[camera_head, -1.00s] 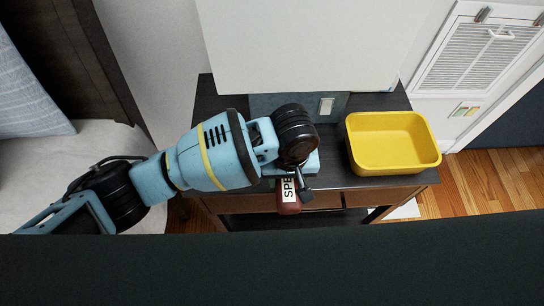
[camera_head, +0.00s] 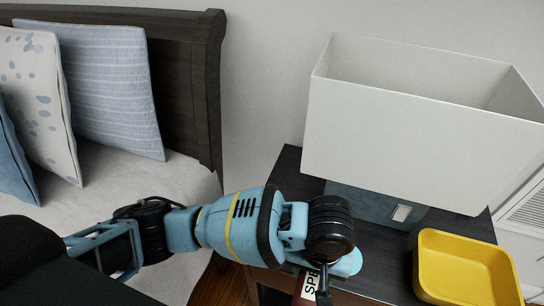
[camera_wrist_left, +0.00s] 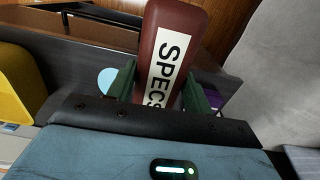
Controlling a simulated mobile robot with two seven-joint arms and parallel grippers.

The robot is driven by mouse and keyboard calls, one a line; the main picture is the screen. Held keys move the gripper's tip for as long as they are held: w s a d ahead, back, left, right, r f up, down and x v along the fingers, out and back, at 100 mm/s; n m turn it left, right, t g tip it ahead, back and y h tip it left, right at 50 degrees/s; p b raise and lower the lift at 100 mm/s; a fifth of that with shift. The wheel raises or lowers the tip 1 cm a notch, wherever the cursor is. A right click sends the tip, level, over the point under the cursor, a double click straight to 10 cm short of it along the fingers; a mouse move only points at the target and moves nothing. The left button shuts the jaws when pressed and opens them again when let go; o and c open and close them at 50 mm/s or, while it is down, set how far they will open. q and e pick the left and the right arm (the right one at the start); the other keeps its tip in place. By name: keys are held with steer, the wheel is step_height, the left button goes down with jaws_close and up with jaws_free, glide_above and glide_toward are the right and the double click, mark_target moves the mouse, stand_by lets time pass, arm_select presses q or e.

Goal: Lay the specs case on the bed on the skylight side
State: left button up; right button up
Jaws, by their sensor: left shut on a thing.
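The specs case (camera_wrist_left: 182,40) is dark red with a white label reading SPECS. In the left wrist view it sits between the two green fingers of my left gripper (camera_wrist_left: 160,88), which is shut on it. In the head view only part of the case (camera_head: 309,284) shows below my left gripper (camera_head: 322,276), at the front of the nightstand. My wrist hides the rest. The bed (camera_head: 150,185) has a pale cover and lies at the left, beneath and behind my left arm. My right gripper is in neither view.
A dark nightstand (camera_head: 375,262) bears a large white-shaded lamp (camera_head: 400,125) and a yellow tray (camera_head: 428,278). The dark headboard (camera_head: 190,85) and several pillows (camera_head: 105,85) are at the bed's head. Bare cover shows in front of the pillows.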

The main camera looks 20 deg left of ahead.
arm_select(q)
steer(key=a+r, duration=0.5)
steer(key=a, duration=0.5)
steer(key=a+r, duration=0.6)
steer(key=a, duration=0.4)
steer(key=shift+s+a+r, duration=0.2)
steer(key=shift+s, duration=0.1)
steer(key=shift+a, duration=0.1)
